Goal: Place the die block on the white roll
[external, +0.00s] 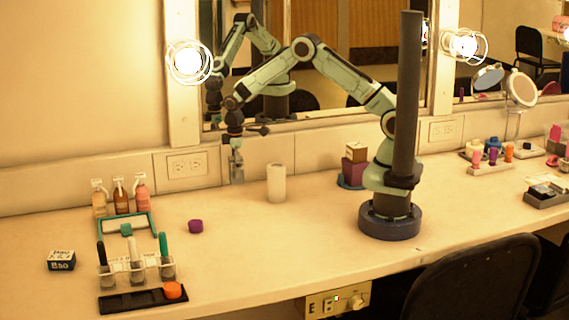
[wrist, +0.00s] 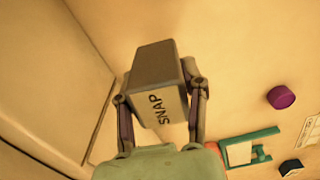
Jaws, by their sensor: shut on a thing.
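My gripper (external: 236,172) points down in the external view, near the wall and above the counter. In the wrist view my gripper (wrist: 160,92) is shut on a grey block (wrist: 163,104) with "SNAP" on one face. No dots show on it, so I cannot tell if it is the die block. I cannot make out the roll in the wrist view.
A purple round piece (external: 195,226), a teal tray (external: 102,222), bottles (external: 122,200), a tube rack (external: 108,270) and a black-and-white block (external: 61,260) stand to the left. Stacked boxes (external: 355,168) stand right of the roll. The mirror (external: 330,55) is behind. The counter around the roll is clear.

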